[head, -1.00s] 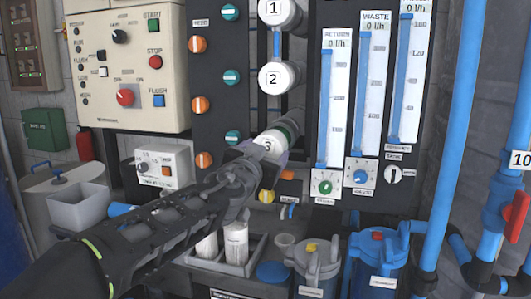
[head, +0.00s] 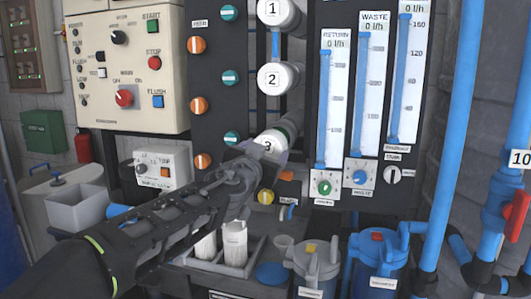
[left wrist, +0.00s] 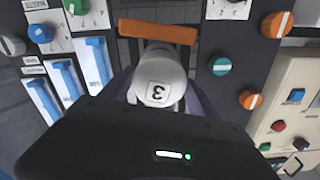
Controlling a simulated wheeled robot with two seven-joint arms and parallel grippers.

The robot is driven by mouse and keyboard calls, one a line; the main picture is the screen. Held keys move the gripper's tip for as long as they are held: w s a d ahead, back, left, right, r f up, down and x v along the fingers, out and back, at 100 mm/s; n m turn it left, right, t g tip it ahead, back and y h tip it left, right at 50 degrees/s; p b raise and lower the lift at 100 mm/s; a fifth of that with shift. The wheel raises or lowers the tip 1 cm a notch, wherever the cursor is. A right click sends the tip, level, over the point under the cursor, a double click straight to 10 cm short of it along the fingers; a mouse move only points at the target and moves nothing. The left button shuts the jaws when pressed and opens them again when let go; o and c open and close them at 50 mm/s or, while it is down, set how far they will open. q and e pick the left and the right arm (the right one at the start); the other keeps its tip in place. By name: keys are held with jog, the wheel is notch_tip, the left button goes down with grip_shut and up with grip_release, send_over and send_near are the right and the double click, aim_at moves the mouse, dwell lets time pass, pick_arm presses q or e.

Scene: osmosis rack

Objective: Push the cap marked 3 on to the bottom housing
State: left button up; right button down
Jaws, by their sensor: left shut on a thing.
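The white cap marked 3 (head: 268,143) is at the front end of the bottom housing (head: 289,124), the lowest of the stacked white housings. My left gripper (head: 262,152) is shut around this cap, its arm coming from the lower left. In the left wrist view, the cap (left wrist: 160,88) faces the camera with its 3 upside down, between the gripper's fingers (left wrist: 160,100). The cap lines up with the housing; whether it is fully seated I cannot tell. My right gripper is not in view.
Caps marked 1 (head: 273,9) and 2 (head: 274,78) sit above. Flow meters (head: 331,100) stand to the right and a column of orange and teal knobs (head: 200,105) to the left. Filter housings (head: 314,268) and a tray with white cartridges (head: 234,245) are below.

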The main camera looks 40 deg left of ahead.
pick_arm(q)
jog(key=shift+b, duration=0.3)
jog(key=shift+w, duration=0.15)
dwell(0.7)
jog(key=shift+b+x, duration=0.45)
jog(key=shift+x, duration=1.25)
jog(key=shift+a, duration=0.1)
jog(key=shift+w+a, duration=0.2)
jog(key=shift+w, duration=0.4)
dwell(0.8)
jog(key=o, duration=1.5)
